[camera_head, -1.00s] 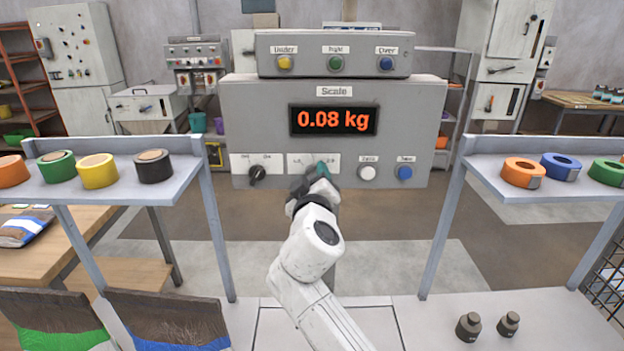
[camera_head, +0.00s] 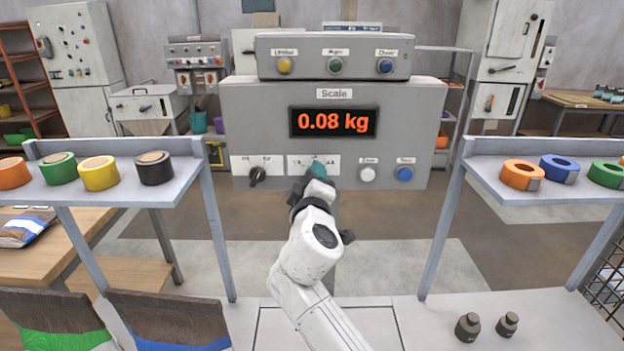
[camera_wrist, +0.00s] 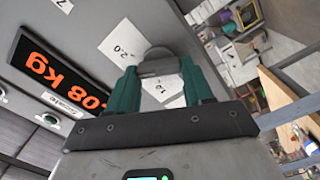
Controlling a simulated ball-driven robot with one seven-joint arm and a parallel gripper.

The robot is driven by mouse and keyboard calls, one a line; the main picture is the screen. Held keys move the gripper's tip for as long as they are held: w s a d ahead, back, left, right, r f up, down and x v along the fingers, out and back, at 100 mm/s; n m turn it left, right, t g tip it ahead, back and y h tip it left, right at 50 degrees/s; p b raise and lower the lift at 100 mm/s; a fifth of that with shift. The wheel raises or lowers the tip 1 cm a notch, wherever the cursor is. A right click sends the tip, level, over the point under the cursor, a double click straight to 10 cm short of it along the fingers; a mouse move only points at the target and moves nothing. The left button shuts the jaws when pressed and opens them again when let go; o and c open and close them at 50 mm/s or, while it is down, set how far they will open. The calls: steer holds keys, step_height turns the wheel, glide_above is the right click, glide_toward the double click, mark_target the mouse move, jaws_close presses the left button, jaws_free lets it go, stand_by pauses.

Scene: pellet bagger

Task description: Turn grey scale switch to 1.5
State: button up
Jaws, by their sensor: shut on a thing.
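The scale (camera_head: 240,105) is a grey box with an orange display (camera_head: 333,121) reading 0.08 kg. The grey switch (camera_wrist: 160,62) shows in the wrist view between the teal fingers of my gripper (camera_wrist: 160,78). The fingers are shut on its two sides. A white label marked 2.0 (camera_wrist: 127,45) is beside it, and another label is partly covered by the fingers. In the head view my gripper (camera_head: 317,170) covers the switch in front of its white plate (camera_head: 296,164). The switch's exact pointing is hard to tell.
A black knob (camera_head: 257,174) is left of the switch. White (camera_head: 367,174) and blue (camera_head: 404,174) buttons are to the right. Shelves with tape rolls stand at left (camera_head: 185,186) and right (camera_head: 490,178), clear of my arm.

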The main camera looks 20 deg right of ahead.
steer(key=n+p, duration=0.1)
steer(key=n, duration=0.4)
steer(key=shift+a+f+n+p, duration=0.1)
steer(key=shift+f+n+p, duration=0.1)
steer(key=shift+n+p, duration=0.15)
stand_by(0.4)
steer(key=o, duration=1)
steer(key=shift+o, duration=0.2)
steer(key=b+v, duration=0.1)
steer(key=v, duration=0.9)
steer(key=shift+s, duration=0.4)
steer(key=shift+a, duration=0.1)
